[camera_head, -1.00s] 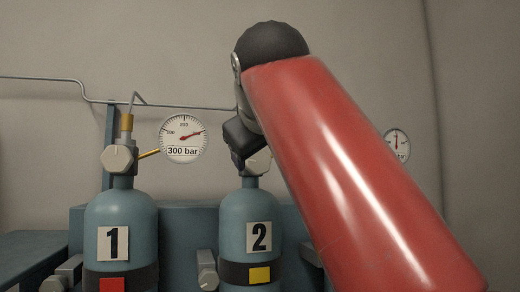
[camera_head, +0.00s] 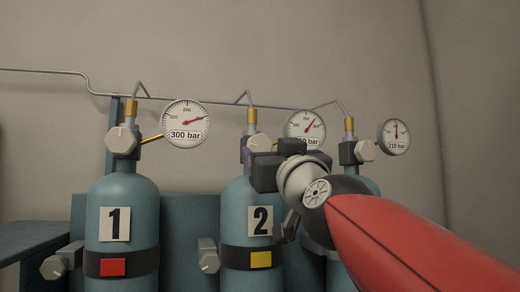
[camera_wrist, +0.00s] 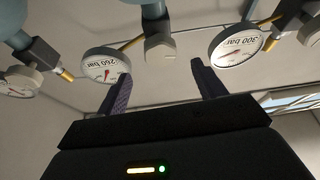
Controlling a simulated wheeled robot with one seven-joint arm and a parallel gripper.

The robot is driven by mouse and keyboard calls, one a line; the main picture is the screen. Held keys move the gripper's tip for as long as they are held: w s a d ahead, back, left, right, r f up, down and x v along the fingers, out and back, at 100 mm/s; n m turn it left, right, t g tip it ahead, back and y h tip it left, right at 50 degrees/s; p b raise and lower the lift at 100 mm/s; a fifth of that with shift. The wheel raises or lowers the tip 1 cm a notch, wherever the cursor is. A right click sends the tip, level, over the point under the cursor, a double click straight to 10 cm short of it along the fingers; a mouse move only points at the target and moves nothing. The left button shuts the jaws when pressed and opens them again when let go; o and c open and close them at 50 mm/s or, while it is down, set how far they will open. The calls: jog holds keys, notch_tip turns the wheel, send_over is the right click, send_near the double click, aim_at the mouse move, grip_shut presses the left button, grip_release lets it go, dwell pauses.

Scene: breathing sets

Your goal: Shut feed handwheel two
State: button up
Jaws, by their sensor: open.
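Cylinder two (camera_head: 238,205), blue-grey with a "2" label and a yellow square, stands in the middle of the head view. Its pale top handwheel (camera_head: 258,144) shows just above my gripper (camera_head: 263,168), which hides part of the valve and cylinder shoulder. Another pale handwheel (camera_head: 208,256) sits low, left of cylinder two; which one is the feed handwheel is not marked. In the upside-down wrist view, my gripper (camera_wrist: 162,88) has its two fingers wide apart and empty. The top handwheel (camera_wrist: 160,47) appears beyond and between them, apart from both.
Cylinder one (camera_head: 122,200), with a red square, stands left; cylinder three (camera_head: 362,188) is partly behind my arm. A thin pipe (camera_head: 200,99) runs along the wall. Space above the pipe is clear.

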aim_at(261, 146)
jog(key=p+x, duration=0.2)
jog(key=x, duration=0.5)
jog(key=shift+w+a+r, duration=0.1)
jog(key=shift+w, duration=0.15)
jog(key=c, duration=1)
